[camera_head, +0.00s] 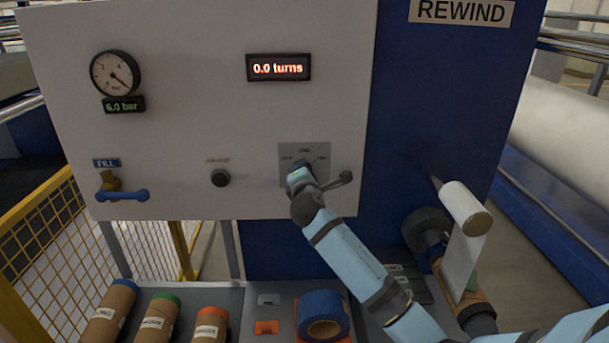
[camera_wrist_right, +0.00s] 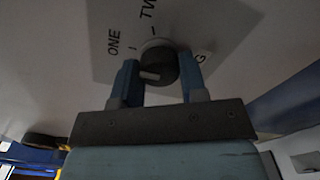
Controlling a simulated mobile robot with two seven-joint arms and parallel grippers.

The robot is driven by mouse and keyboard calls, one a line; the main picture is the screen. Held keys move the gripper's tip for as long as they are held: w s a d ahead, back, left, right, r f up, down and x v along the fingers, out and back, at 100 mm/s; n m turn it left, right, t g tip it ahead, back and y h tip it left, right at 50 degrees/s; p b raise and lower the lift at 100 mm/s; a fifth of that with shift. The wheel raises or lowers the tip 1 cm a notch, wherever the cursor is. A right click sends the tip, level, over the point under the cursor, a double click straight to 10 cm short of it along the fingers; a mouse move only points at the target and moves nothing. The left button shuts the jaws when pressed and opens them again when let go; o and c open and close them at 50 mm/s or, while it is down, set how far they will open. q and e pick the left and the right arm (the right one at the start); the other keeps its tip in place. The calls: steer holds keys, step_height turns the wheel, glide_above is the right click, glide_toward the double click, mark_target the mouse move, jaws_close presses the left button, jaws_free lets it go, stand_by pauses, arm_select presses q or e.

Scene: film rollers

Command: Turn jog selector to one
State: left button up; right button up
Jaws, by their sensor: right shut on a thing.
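The jog selector is a dark round knob (camera_wrist_right: 160,64) on a grey label plate (camera_head: 318,155) on the white panel. In the right wrist view the plate reads "ONE" at left, a partly cut-off "TW" at the top and a partly hidden "G" at right. My right gripper (camera_wrist_right: 160,78) has its blue fingers on both sides of the knob, shut on it. A pale mark shows on the knob's lower left face; I cannot tell surely which label it points to. In the head view my right gripper (camera_head: 299,178) hides the knob. My left gripper is not in view.
A black button (camera_head: 220,178), a blue-handled valve (camera_head: 124,194), a gauge (camera_head: 115,73) and a "0.0 turns" display (camera_head: 279,67) are on the panel. Rolls (camera_head: 160,320) and blue tape (camera_head: 322,316) lie below.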

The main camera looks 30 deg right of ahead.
steer(key=shift+m, duration=0.4)
steer(key=o, duration=0.9)
steer(key=b+v, duration=0.2)
steer(key=v, duration=1.2)
steer(key=shift+d+b, duration=0.1)
steer(key=shift+b, duration=0.25)
